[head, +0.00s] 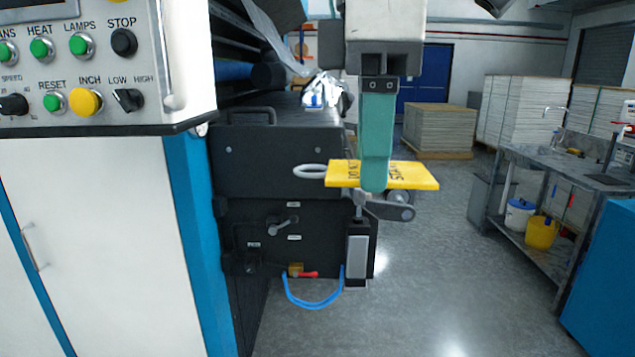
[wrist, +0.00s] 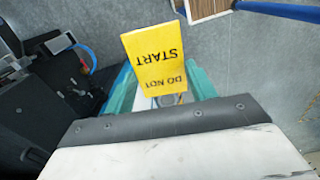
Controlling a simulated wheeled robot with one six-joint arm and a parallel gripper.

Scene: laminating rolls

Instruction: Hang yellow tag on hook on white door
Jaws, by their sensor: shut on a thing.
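The yellow tag (head: 412,176) is held nearly flat in the head view, with black lettering. In the wrist view the tag (wrist: 155,58) reads "DO NOT START" upside down. My gripper (head: 374,184) has teal fingers and is shut on the tag; in the wrist view the gripper (wrist: 163,95) has a finger on either side of it. A pale loop (head: 310,171) shows at the tag's left end; I cannot tell whether it belongs to the tag. The white door (head: 105,240) is at left, well apart from my gripper. I cannot make out a hook on it clearly.
A curved metal handle (head: 31,248) is on the door. The control panel (head: 95,70) juts out above the door. The black machine (head: 270,165) stands behind the tag, with a blue hose (head: 312,304) low down. The floor (head: 440,290) at right is clear up to a steel bench (head: 545,190).

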